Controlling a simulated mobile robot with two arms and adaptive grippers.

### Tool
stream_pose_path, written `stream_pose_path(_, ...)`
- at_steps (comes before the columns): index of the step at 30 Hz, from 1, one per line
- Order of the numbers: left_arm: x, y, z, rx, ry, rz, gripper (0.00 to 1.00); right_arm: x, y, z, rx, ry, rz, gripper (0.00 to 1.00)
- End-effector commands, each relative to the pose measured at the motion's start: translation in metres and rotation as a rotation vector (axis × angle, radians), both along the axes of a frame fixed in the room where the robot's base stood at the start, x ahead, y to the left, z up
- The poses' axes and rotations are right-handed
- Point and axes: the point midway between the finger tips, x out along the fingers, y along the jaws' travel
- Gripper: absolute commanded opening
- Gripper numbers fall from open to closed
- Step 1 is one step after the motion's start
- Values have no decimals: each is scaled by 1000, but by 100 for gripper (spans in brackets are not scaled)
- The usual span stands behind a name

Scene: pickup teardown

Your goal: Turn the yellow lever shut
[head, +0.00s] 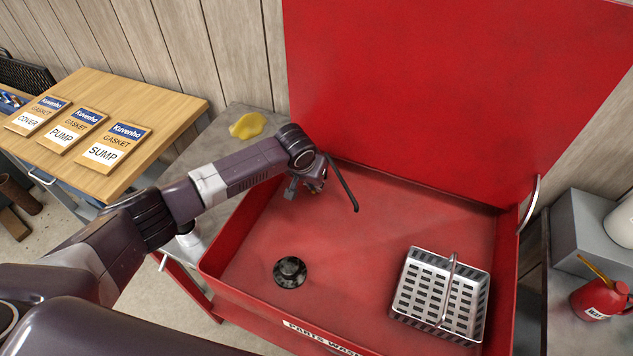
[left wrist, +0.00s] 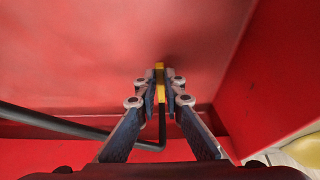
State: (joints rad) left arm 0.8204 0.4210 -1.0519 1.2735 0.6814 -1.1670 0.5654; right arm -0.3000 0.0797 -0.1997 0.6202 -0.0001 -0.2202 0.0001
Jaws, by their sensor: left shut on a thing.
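The yellow lever (left wrist: 160,72) shows in the left wrist view as a short, narrow piece between my fingertips. My left gripper (left wrist: 161,88) is shut on it, with a fingertip on each side. In the head view my left gripper (head: 312,186) is at the back left corner of the red parts washer (head: 420,195), partly hidden by its own wrist. I cannot make out the lever in the head view. A thin black spout (head: 343,183) comes out beside the gripper there. It also shows in the left wrist view (left wrist: 60,123). My right gripper is out of view.
A metal basket (head: 402,305) with an upright handle and a round black drain (head: 290,272) are in the basin. The raised red lid (head: 440,80) stands behind. A wooden bench (head: 165,98) with gasket packs is at left. A red can (head: 598,300) is at right.

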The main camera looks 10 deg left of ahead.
Motion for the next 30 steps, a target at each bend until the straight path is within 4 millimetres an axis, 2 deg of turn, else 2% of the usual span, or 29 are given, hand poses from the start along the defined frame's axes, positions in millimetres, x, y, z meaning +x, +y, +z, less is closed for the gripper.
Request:
stream_pose_path(12, 1, 2, 0, 2, -1, -32, 0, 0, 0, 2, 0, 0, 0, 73)
stream_pose_path(13, 1, 2, 0, 2, -1, -32, 12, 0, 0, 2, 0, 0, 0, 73)
stream_pose_path(17, 0, 2, 0, 2, -1, -31, 26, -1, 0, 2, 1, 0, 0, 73)
stream_pose_path(26, 0, 2, 1, 1, -1, -31, 26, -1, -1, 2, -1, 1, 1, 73)
stream_pose_path(30, -3, 3, 9, -1, -3, -31, 26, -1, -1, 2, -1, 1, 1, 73)
